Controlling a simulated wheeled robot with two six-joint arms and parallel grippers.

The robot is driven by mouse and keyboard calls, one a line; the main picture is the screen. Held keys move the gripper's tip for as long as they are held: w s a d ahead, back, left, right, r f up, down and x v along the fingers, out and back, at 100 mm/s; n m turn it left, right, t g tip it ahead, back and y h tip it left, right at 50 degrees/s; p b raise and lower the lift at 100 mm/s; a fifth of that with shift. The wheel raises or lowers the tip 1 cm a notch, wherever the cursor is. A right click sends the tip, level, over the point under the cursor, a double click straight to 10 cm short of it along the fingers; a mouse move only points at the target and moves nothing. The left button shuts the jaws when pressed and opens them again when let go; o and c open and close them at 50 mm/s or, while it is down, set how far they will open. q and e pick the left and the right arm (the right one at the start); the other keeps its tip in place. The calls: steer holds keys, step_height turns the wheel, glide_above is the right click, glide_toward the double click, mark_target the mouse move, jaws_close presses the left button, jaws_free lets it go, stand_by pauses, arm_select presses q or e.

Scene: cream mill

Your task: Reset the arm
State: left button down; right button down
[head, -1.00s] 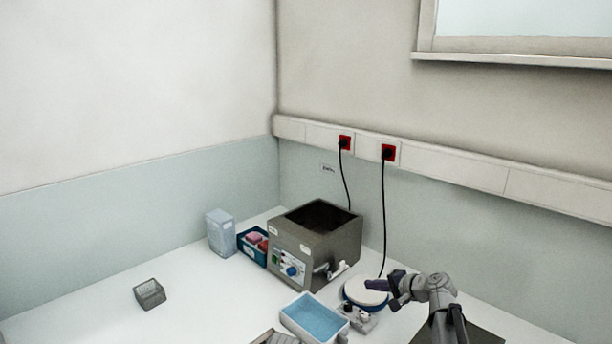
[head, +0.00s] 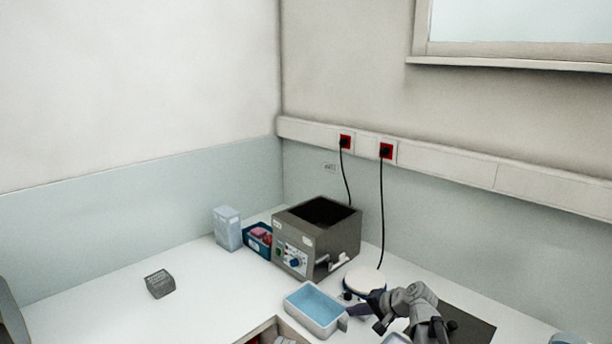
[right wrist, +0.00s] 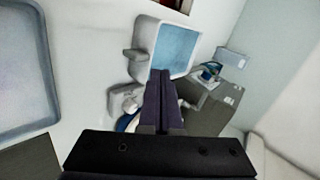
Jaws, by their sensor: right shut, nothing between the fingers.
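My right gripper (head: 356,309) reaches in from the lower right of the head view, over the bench beside the white-topped round plate device (head: 365,281). Its dark fingers are shut with nothing between them, and they also show together in the right wrist view (right wrist: 160,92). The fingertips sit near the handle side of the blue-lined tray (head: 316,307), which also shows in the wrist view (right wrist: 175,48). Whether they touch anything I cannot tell. My left gripper is not in view.
A grey water bath (head: 289,236) stands at the back corner. Beside it are a blue bin (head: 257,240) with red and pink items and a pale blue box (head: 227,229). Another box (head: 262,329) shows at the front. The bench between is clear.

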steer(key=s+a+f+n+g+h, duration=0.1)
steer(key=s+a+f+n+g, duration=0.1)
steer(key=s+a+f+n, duration=0.3)
steer(key=s+a+f+g+h, duration=0.1)
steer(key=s+a+g+h, duration=0.15)
steer(key=s, duration=0.45)
steer(key=s+f+n+g+h, duration=0.1)
steer(key=s+n+h, duration=0.4)
steer(key=s, duration=0.9)
steer(key=shift+a+f+n+g, duration=0.15)
steer(key=shift+f+n+g, duration=0.2)
steer(key=shift+g, duration=0.4)
steer(key=shift+h, duration=0.25)
